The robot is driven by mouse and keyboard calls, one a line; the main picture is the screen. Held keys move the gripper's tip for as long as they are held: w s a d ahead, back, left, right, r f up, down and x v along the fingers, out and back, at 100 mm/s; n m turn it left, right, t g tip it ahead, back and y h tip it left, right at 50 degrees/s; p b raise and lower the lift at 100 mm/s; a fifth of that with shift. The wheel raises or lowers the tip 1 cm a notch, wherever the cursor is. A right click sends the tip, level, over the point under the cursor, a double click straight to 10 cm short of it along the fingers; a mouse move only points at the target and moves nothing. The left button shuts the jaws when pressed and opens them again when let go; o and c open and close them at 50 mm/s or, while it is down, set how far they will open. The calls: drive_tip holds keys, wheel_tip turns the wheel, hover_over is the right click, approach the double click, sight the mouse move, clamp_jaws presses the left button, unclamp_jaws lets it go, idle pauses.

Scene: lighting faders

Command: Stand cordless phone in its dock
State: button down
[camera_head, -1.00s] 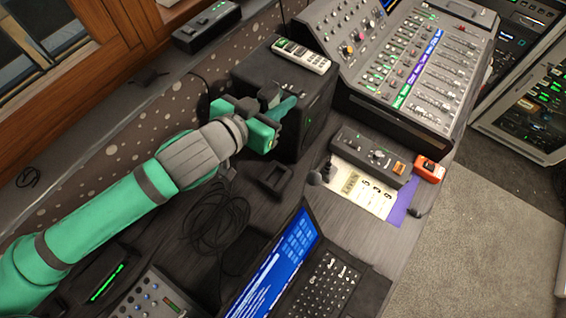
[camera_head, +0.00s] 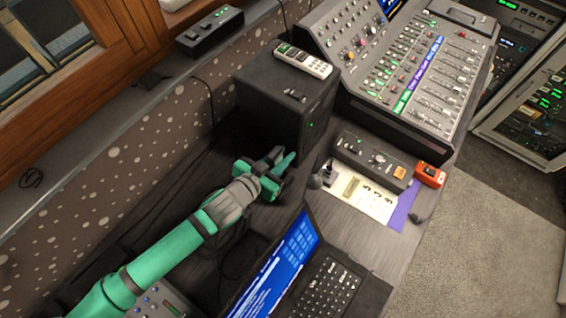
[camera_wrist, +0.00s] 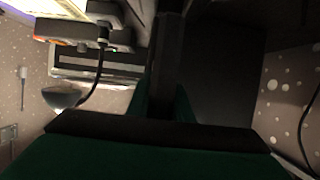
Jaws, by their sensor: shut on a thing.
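My gripper (camera_head: 277,172) is shut on a dark, slim thing (camera_head: 275,155), which looks like the cordless phone. In the wrist view the dark thing (camera_wrist: 167,55) stands out between the green fingers (camera_wrist: 167,103). The gripper is low over the desk, in front of the black speaker box. A small dark square holder, likely the dock, showed at this spot in the earlier head view. It is now mostly hidden by my gripper, so I cannot tell whether the phone touches it.
A pale handset-like remote (camera_head: 303,61) lies on the black speaker box (camera_head: 270,95). A mixing console (camera_head: 410,70) stands right of it. A small grey control box (camera_head: 372,158), an orange box (camera_head: 430,175) and a gooseneck microphone (camera_head: 326,172) stand nearby. An open laptop (camera_head: 300,275) is in front.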

drive_tip(key=shift+w+f, duration=0.1)
drive_tip(key=shift+f, duration=2.25)
drive_tip(key=shift+d+f, duration=0.1)
drive_tip(key=shift+f, duration=0.05)
drive_tip(key=c, duration=1.6)
unclamp_jaws()
drive_tip(key=shift+s, duration=0.2)
drive_tip(key=v, duration=1.2)
drive_tip(key=shift+w, duration=0.15)
